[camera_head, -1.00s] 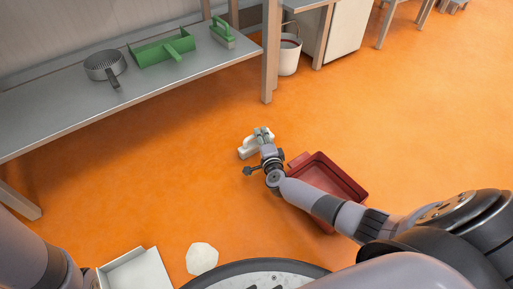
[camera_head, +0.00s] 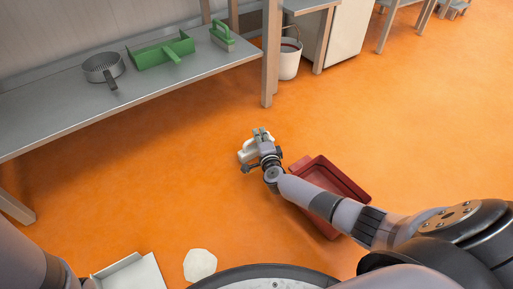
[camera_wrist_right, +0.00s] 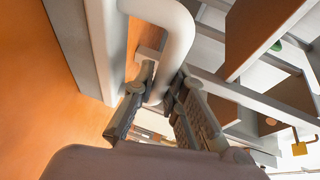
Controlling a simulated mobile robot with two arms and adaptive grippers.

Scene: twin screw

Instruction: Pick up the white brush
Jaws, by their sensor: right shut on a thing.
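The white brush (camera_head: 248,153) is in the middle of the head view, at my right gripper (camera_head: 262,138). My right gripper is shut on its handle. In the right wrist view the curved white handle (camera_wrist_right: 176,38) runs down between the two fingers of the right gripper (camera_wrist_right: 158,108), and the flat pale body (camera_wrist_right: 78,45) lies to the left. I cannot tell whether the brush still touches the floor. My left gripper is out of view; only part of my left arm shows at the lower left.
A red tray (camera_head: 345,185) lies beside my right forearm. A white dustpan (camera_head: 135,278) and a white patch (camera_head: 199,265) are on the floor near my base. A metal bench (camera_head: 60,115) holds a green dustpan (camera_head: 160,50), a green brush (camera_head: 221,35) and a sieve (camera_head: 103,66). A bucket (camera_head: 289,62) stands behind.

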